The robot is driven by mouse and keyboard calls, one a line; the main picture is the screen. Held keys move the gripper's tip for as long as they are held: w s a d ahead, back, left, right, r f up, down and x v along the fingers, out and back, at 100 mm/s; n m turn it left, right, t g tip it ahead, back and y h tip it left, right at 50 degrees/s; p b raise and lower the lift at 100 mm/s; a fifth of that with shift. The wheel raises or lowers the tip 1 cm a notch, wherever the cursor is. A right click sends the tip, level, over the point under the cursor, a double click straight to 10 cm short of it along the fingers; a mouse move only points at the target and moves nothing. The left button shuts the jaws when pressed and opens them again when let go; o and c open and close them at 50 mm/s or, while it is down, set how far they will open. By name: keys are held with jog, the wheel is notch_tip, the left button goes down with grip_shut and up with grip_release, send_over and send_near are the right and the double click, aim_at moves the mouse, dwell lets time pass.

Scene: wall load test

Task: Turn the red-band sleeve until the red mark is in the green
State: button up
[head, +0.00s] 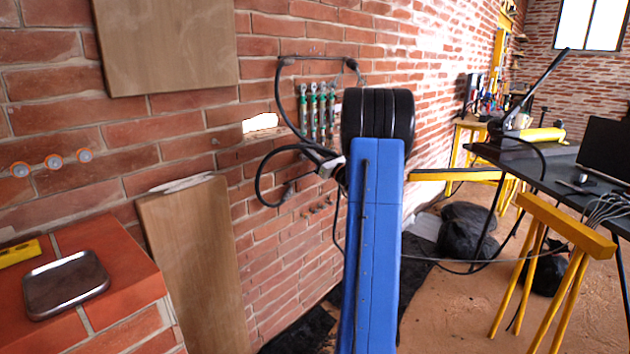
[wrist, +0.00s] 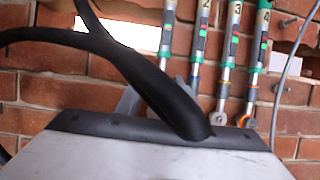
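Several upright metal sleeves with green ends hang side by side on the brick wall in the head view (head: 318,108). In the wrist view, labels 2, 3 and 4 are readable on sleeve 2 (wrist: 201,35), sleeve 3 (wrist: 232,45) and sleeve 4 (wrist: 259,45). Small green and red patches show on their sides. Coloured bands sit near their lower ends, too small to tell surely which sleeve has the red band. My gripper (head: 331,167) is near the wall, below and beside the sleeves. A black cable and the wrist housing hide most of its fingers.
A wooden board (head: 195,265) leans on the wall, left of my arm. A metal tray (head: 65,284) lies on a brick ledge. A yellow trestle (head: 560,225) and a dark table (head: 560,170) stand at right. A grey cable (wrist: 286,75) hangs beside sleeve 4.

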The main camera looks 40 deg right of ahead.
jog(key=s+a+f+m+h, duration=0.2)
jog(key=s+f+h, duration=0.1)
jog(key=s, duration=0.5)
jog(key=s+a+f+m+h, duration=0.1)
jog(key=s+a+f+h, duration=0.2)
jog(key=s, duration=0.5)
jog(key=shift+w+a+n+g+y, duration=0.15)
jog(key=shift+w+a+n+y, duration=0.35)
jog(key=shift+a, duration=0.35)
jog(key=shift+w+a+n+g+y, duration=0.1)
jog(key=shift+w+a+n+y, duration=0.35)
jog(key=shift+a+y, duration=0.35)
jog(key=shift+w+a+n+g+y, duration=0.15)
jog(key=shift+w+a+n+y, duration=0.15)
jog(key=shift+a+n+y, duration=0.45)
jog(key=shift+a+h, duration=0.15)
jog(key=shift+h, duration=0.1)
